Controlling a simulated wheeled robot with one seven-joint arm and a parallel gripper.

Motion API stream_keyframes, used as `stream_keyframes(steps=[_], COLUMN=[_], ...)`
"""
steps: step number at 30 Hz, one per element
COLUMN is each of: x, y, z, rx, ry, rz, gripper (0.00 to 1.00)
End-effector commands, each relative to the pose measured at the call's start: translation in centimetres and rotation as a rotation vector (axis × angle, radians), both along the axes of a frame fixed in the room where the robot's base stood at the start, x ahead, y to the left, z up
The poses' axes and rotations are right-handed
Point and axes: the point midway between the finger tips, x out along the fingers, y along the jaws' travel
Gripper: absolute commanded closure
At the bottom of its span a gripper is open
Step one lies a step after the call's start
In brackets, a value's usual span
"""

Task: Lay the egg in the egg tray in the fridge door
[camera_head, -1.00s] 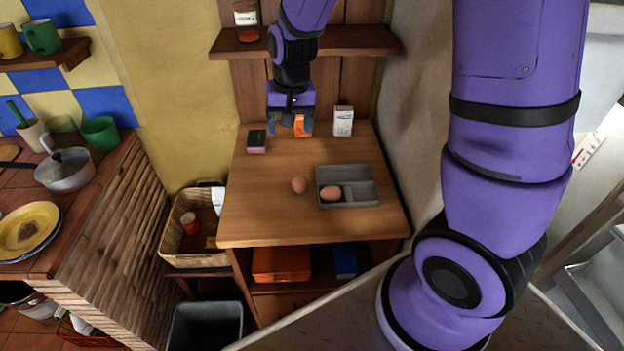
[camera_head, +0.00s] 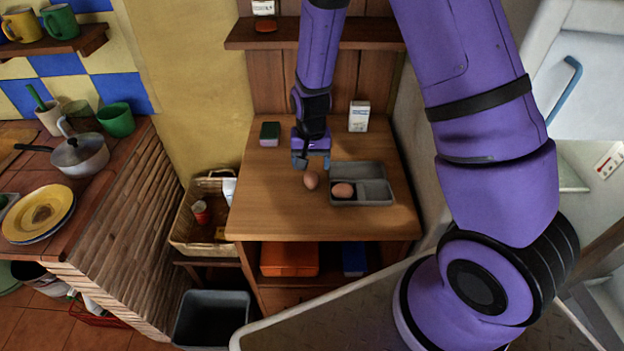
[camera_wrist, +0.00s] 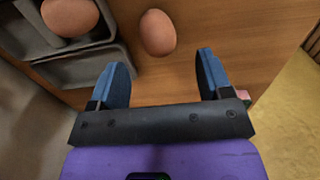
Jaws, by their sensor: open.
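A brown egg (camera_head: 311,180) lies loose on the wooden counter, just left of a grey divided tray. A second brown egg (camera_head: 342,190) lies in the left compartment of that grey tray (camera_head: 378,203). My gripper (camera_head: 311,162) is open and empty, above the counter just behind the loose egg. In the wrist view the loose egg (camera_wrist: 157,33) lies beyond the fingertips, roughly in line with the gap between my blue fingers (camera_wrist: 165,72). The other egg (camera_wrist: 70,14) is to its left in the tray. No egg tray in a fridge door can be made out.
A green-and-pink sponge (camera_head: 270,134) and a white carton (camera_head: 359,116) stand at the back of the counter. A shelf (camera_head: 300,36) hangs above. A white cabinet with a blue handle (camera_head: 566,90) is at the right. The counter's front left is clear.

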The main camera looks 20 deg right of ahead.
Motion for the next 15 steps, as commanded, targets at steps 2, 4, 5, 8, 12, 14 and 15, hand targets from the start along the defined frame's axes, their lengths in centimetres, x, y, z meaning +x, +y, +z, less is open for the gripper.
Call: stream_keyframes(steps=[2,4,5,8,12,14,15], x=[0.0,-0.2,-0.2,-0.5,-0.6,-0.6,-0.6], y=[0.0,0.0,0.0,-0.1,0.0,0.0,0.0], z=[-0.3,-0.9,-1.2,-2.7,-4.4,-4.8,-5.1], rx=[0.000,0.000,0.000,0.000,0.000,0.001,0.000], ry=[0.000,0.002,0.003,0.004,0.002,0.002,0.001], rz=[0.000,0.000,0.000,0.000,0.000,0.001,0.001], gripper=[0.28,0.28,0.28,0.28,0.28,0.28,0.28])
